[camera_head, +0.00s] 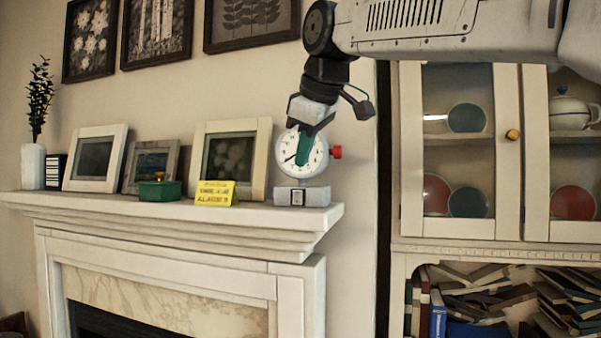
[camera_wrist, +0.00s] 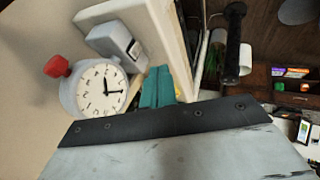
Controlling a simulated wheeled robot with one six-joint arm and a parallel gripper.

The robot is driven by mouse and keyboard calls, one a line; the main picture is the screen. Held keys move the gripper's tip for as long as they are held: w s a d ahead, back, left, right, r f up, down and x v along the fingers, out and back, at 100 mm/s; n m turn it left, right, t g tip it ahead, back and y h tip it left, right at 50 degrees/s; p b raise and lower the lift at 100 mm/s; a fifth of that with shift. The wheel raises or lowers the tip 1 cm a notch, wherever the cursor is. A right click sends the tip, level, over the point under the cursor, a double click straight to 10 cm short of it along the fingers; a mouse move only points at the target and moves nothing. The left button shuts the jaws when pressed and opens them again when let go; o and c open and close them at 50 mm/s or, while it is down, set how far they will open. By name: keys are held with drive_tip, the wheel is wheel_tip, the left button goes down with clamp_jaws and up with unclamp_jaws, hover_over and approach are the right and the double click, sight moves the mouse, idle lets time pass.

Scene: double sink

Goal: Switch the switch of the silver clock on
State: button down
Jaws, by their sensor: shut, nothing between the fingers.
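The silver clock (camera_head: 288,163) stands upright at the right end of the mantel, with a round white dial and a red knob (camera_head: 336,152) on its right side. Its grey block base (camera_head: 318,196) carries a small switch (camera_head: 297,198) on the front; whether it is on or off is too small to tell. My gripper (camera_head: 302,163) has teal fingers, shut and empty, overlapping the dial in the head view, above the switch. In the wrist view the clock (camera_wrist: 101,90) and its switch (camera_wrist: 134,50) are left of the fingertips (camera_wrist: 158,70). I see no contact.
The mantel (camera_head: 260,213) also holds a yellow sign (camera_head: 215,194), a green box (camera_head: 160,190), several picture frames and a white vase (camera_head: 33,167). A glass-door cabinet (camera_head: 458,150) stands to the right. The space before the mantel's right end looks free.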

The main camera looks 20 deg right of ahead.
sight(297, 197)
drive_tip(key=x, duration=1)
drive_tip(key=shift+w+d+f, duration=0.15)
drive_tip(key=shift+w+d, duration=0.35)
drive_tip(key=shift+w, duration=0.35)
drive_tip(key=shift+w+d+f, duration=0.1)
drive_tip(key=shift+w+d, duration=0.35)
drive_tip(key=shift+w, duration=0.45)
